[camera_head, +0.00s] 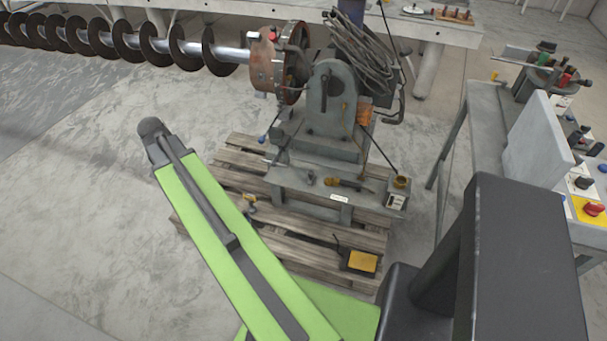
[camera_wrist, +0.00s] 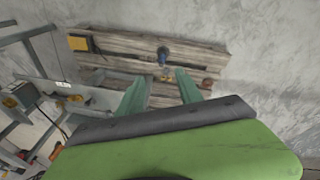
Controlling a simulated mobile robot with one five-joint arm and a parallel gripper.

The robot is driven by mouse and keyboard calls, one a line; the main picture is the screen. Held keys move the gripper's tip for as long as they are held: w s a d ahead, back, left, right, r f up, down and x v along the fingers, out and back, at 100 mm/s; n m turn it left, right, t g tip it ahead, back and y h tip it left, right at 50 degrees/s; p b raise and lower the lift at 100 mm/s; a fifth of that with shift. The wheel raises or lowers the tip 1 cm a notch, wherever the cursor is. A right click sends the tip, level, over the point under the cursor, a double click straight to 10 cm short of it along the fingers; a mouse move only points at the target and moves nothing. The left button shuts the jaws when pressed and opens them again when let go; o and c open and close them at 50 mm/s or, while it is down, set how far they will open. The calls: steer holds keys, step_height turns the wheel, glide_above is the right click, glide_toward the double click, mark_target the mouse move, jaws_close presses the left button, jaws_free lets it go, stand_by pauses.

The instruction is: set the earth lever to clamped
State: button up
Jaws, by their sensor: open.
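A small blue-knobbed lever (camera_wrist: 162,55) with a yellowish part at its foot shows in the wrist view, over the wooden pallet. No label names it, so I cannot confirm that it is the earth lever, and its setting cannot be read. My gripper (camera_wrist: 161,78) is open, with its two green fingers apart on either side of the lever's line of sight; nothing is seen held. Whether the fingers reach the lever is unclear. In the head view a small brass-coloured fitting (camera_head: 250,203) sits at the pallet's left side. The fingers cannot be made out there.
The auger machine (camera_head: 331,100) stands on the pallet (camera_head: 300,248), with cables at its top right. A yellow-topped box (camera_head: 361,262) lies at the pallet's front. A bench with controls (camera_head: 594,209) stands at right. The floor at left is clear.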

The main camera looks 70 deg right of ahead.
steer(key=s+d+f+m+g+b, duration=0.1)
steer(key=s+d+m, duration=0.35)
steer(key=d, duration=0.45)
steer(key=s+d+f+m+b, duration=0.1)
steer(key=s+d+f+m, duration=0.15)
steer(key=s+d, duration=0.5)
steer(key=m+g+h+b, duration=0.1)
steer(key=m+g+b, duration=0.1)
steer(key=m, duration=0.4)
glide_toward(310, 173)
steer(key=b+x, duration=0.9)
steer(key=b, duration=0.6)
steer(key=shift+f+b, duration=0.15)
steer(key=shift+b, duration=0.15)
steer(key=shift+s, duration=0.1)
